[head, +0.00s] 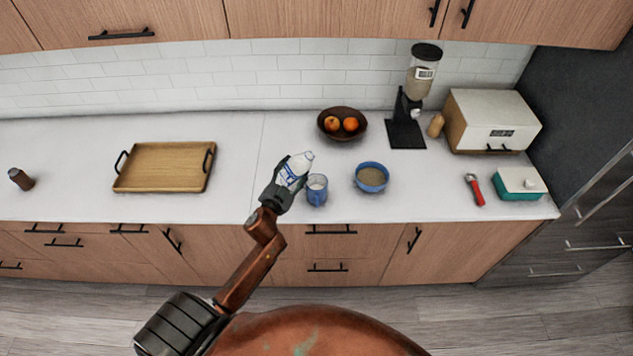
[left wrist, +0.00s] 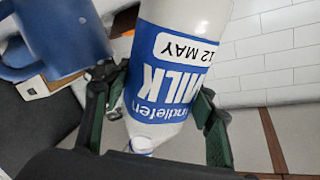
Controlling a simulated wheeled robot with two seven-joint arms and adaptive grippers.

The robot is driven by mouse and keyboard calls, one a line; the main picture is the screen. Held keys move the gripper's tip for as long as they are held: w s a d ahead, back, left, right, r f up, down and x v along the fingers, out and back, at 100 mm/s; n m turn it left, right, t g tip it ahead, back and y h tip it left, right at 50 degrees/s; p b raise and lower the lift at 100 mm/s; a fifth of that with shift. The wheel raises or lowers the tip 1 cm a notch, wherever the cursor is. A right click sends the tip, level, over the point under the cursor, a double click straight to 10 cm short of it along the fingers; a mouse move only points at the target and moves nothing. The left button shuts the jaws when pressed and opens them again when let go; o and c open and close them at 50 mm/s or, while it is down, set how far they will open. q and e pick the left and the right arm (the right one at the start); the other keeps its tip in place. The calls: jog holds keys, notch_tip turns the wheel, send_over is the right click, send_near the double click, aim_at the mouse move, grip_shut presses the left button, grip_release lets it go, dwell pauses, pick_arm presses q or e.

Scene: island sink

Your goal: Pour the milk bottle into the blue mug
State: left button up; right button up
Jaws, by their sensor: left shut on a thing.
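The milk bottle (head: 297,170) is white with a blue label, and its cap end points up and to the right in the head view. My left gripper (head: 288,181) is shut on it, with a finger on each side of the label in the left wrist view (left wrist: 180,65). The blue mug (head: 317,194) stands upright on the counter, just right of the gripper and bottle. It also shows at the upper left of the left wrist view (left wrist: 60,35). My right gripper is not in view.
A blue bowl (head: 371,185) stands right of the mug. A fruit bowl (head: 330,133) and a coffee grinder (head: 408,125) are behind. A wooden tray (head: 160,183) lies left, with a dark bottle (head: 21,179) beyond it. The counter between tray and gripper is clear.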

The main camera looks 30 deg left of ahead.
aim_at(292, 159)
pick_arm(q)
jog(key=n, duration=0.1)
jog(key=r+n+p, duration=0.1)
jog(key=n, duration=0.1)
jog(key=shift+a+t, duration=0.15)
jog(key=shift+t, duration=0.15)
notch_tip(292, 159, up, 5)
jog(key=n+p, duration=0.3)
jog(key=p, duration=0.2)
jog(key=shift+r+n+t, duration=0.1)
jog(key=shift+n+t, duration=0.2)
